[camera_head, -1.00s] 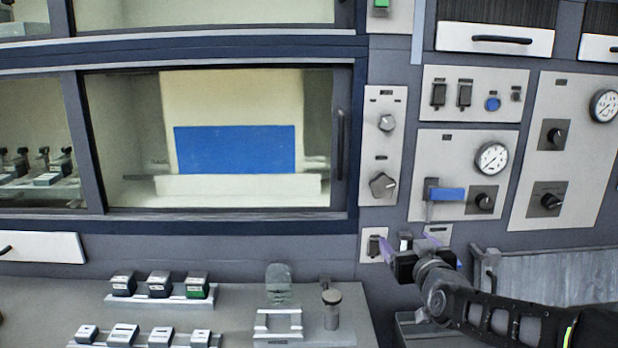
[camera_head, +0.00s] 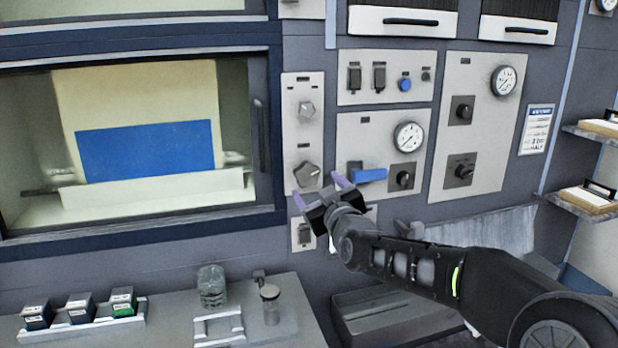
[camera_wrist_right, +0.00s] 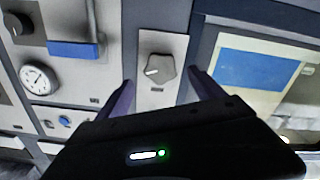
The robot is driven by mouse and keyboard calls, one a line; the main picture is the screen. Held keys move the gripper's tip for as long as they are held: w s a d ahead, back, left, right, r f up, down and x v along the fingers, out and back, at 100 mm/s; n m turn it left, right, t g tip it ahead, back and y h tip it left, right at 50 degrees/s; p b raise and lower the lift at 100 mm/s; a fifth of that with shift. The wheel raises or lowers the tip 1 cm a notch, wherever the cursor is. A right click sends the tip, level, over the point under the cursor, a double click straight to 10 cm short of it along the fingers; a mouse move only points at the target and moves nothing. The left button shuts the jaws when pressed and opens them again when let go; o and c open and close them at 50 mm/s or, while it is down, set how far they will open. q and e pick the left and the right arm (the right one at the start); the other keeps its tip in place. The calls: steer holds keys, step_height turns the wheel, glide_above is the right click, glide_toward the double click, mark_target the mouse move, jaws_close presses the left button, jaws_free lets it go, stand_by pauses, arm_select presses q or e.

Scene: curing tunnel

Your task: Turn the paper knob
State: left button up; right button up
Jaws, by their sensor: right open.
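A grey lobed knob (camera_head: 307,175) sits low on a narrow light panel beside the window. In the right wrist view, the lobed knob (camera_wrist_right: 158,70) shows between my fingers, with a pale pointer mark. A smaller round knob (camera_head: 306,110) is above it on the same panel. The labels are too small to read, so I cannot tell which knob is the paper one. My right gripper (camera_head: 318,190) is open and empty, its purple fingers pointing at the panel just below the lobed knob. It appears apart from the knob. My left gripper is not in view.
A blue-handled lever (camera_head: 368,175), a gauge (camera_head: 409,137) and a black knob (camera_head: 403,178) are close to the right. A dark switch (camera_head: 305,234) is below. The window's handle (camera_head: 260,135) is to the left. A bench (camera_head: 170,300) holds small boxes and a jar.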

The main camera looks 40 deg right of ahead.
mark_target(308, 177)
steer(key=p+x, duration=0.1)
steer(key=x, duration=0.5)
steer(key=shift+w+d+p, duration=0.15)
steer(key=shift+w+p, duration=0.15)
steer(key=shift+c, duration=0.5)
steer(key=c, duration=1.3)
steer(key=shift+f, duration=0.1)
